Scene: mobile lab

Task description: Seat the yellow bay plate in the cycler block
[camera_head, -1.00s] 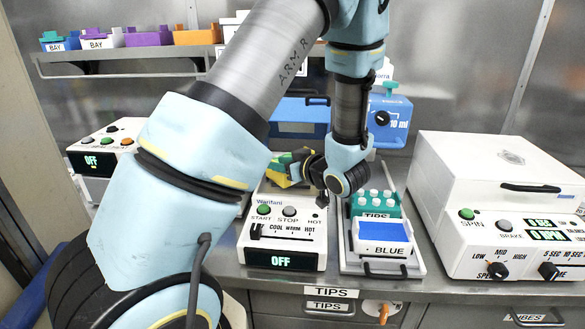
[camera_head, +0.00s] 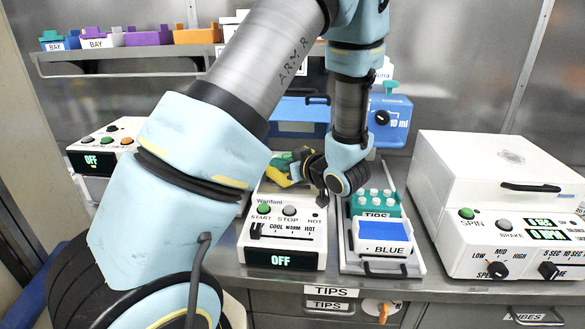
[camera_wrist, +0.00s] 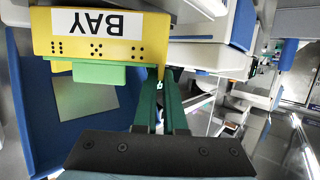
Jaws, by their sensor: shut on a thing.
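The yellow bay plate (camera_wrist: 97,38) fills the upper left of the wrist view, its BAY label upside down, with a light green piece (camera_wrist: 98,72) along its lower edge. My gripper (camera_wrist: 163,78) is shut on the plate at its right end. In the head view the plate (camera_head: 276,178) shows in part beside my gripper (camera_head: 298,168), above the back of the white heater with the OFF display (camera_head: 284,260); my arm hides the rest. I cannot tell for sure which thing is the cycler block.
A white spinner (camera_head: 497,200) is at the right. A second white box (camera_head: 98,160) is at the left. More bay pieces (camera_head: 147,37) sit on the shelf.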

